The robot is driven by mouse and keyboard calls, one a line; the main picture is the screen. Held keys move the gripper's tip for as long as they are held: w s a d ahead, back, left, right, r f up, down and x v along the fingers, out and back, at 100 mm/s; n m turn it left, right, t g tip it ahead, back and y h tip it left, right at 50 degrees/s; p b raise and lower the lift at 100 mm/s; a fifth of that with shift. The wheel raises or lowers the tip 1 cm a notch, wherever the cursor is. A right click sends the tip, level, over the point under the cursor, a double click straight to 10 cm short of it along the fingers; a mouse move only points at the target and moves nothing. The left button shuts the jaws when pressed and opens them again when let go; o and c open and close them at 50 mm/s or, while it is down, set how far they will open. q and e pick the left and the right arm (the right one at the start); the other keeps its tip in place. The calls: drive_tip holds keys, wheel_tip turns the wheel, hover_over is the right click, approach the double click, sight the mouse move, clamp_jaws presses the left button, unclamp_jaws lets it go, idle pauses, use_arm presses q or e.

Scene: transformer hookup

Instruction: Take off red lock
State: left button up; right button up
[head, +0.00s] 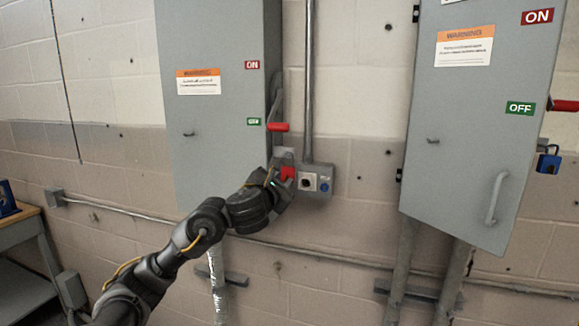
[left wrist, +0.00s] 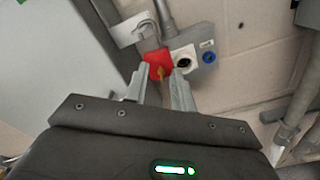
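The red lock (head: 288,173) hangs by the right side of the left grey cabinet, below its red-tipped lever. In the left wrist view the red lock (left wrist: 159,62) shows at the fingertips, with a small yellow part on its lower face. My left gripper (left wrist: 160,78) has its two fingers apart, one on each side of the lock's lower part. I cannot tell whether they touch it. In the head view the left gripper (head: 281,172) partly covers the lock. My right gripper is not in view.
The left cabinet (head: 215,110) and right cabinet (head: 470,130) stand on the wall. A small grey box with round fittings (head: 316,183) sits right beside the red lock, under a vertical conduit (head: 309,80). A blue lock (head: 548,162) hangs at the right cabinet.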

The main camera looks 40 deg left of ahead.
use_arm(q)
drive_tip(key=p+v, duration=0.2)
drive_tip(key=v, duration=0.2)
idle(0.4)
